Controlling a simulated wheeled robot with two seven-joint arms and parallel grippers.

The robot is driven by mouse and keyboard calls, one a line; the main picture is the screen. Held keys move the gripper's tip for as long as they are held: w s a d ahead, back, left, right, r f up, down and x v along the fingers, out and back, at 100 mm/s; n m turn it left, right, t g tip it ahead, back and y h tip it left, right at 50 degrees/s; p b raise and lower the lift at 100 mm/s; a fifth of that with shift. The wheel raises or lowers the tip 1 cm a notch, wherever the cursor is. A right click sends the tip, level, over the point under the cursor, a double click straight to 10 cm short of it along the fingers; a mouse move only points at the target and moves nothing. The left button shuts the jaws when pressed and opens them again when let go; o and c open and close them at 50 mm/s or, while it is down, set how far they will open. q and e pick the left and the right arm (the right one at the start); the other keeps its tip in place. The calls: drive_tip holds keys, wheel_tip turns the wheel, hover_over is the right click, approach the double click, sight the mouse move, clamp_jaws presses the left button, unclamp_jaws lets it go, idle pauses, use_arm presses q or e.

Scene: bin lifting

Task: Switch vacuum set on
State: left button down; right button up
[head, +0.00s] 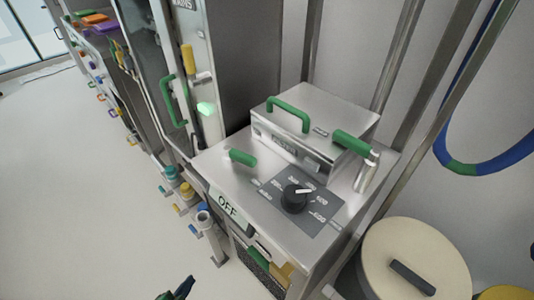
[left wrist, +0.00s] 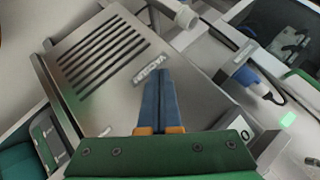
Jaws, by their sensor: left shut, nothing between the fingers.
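In the left wrist view, my left gripper (left wrist: 160,80) is shut and empty, its blue fingers together. They show in front of a metal housing (left wrist: 85,110) with dark vent slots. A label (left wrist: 151,71) on it is turned around and may read VACUUM. I cannot tell whether the fingers touch the housing. In the head view only a small part of my left gripper (head: 182,288) shows at the bottom edge. A steel cabinet there carries a black rotary knob (head: 295,198) and a sign reading OFF (head: 228,205). My right gripper is not in view.
A metal box (head: 300,130) with green handles sits on the cabinet top. A round beige-lidded drum (head: 415,262) stands at the right. Steel posts and a blue-green hose (head: 460,165) rise behind. Left of the cabinet, pipe fittings (head: 187,190) stick out and the floor (head: 75,200) is open.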

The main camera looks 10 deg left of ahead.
use_arm(q)
drive_tip(key=w+d+r+m+t+h+p, duration=0.25)
drive_tip(key=w+r+m, duration=0.2)
drive_tip(key=r, duration=0.75)
drive_tip(key=m+t+h+p, duration=0.2)
drive_tip(key=m+t+h, duration=0.2)
drive_tip(key=m, duration=0.3)
approach(245, 163)
drive_tip(key=shift+g, duration=0.25)
drive_tip(key=x, duration=0.4)
drive_tip(key=a+p+x, duration=0.1)
drive_tip(key=x, duration=0.2)
drive_tip(key=shift+w+r, duration=0.15)
drive_tip(key=shift+w+d, duration=0.45)
drive_tip(key=shift+d, duration=0.3)
